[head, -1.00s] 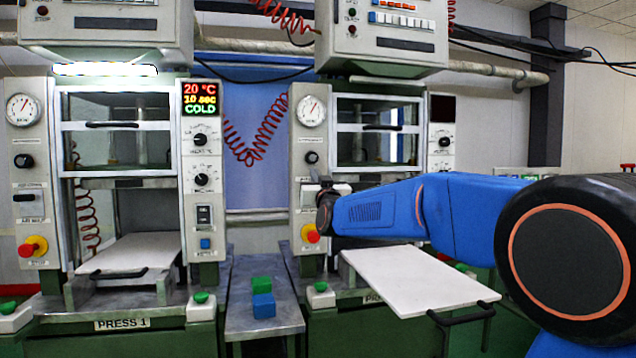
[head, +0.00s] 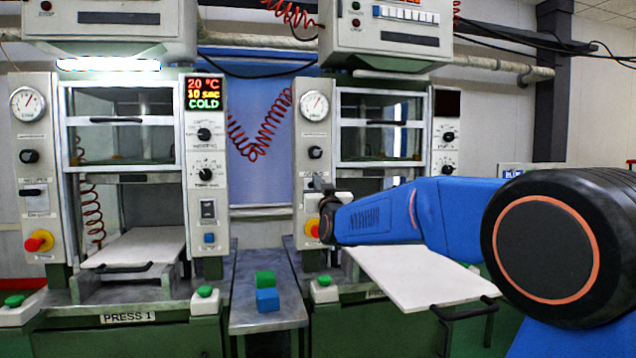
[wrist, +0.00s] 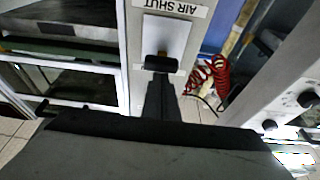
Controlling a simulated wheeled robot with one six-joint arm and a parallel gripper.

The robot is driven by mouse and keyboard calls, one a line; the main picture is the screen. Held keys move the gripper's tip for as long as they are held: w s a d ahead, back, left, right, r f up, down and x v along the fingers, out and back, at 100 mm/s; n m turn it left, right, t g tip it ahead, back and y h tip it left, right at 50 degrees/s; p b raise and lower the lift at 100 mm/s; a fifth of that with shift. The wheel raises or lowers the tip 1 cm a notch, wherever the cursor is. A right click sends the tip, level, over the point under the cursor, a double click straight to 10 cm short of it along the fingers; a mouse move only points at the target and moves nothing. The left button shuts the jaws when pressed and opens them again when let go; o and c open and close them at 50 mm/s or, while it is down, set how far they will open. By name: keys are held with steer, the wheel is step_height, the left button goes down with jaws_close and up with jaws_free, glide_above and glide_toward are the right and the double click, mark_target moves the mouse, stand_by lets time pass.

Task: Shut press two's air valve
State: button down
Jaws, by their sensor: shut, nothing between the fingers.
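Press two is the right-hand press, with its gauge (head: 314,105) and black knob (head: 315,153) on the left column. My gripper (head: 318,184) is at that column, below the knob, and covers most of the air valve in the head view.
Below my gripper is press two's red and yellow stop button (head: 312,230), partly covered. The white platen (head: 415,278) sticks out under my arm. A side table (head: 250,318) bears a green block (head: 265,279) and a blue block (head: 267,299). Press one (head: 128,317) stands left.

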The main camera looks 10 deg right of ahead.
steer(key=shift+f, duration=2.35)
steer(key=shift+r, duration=2.3)
steer(key=v, duration=1)
steer(key=shift+f, duration=0.1)
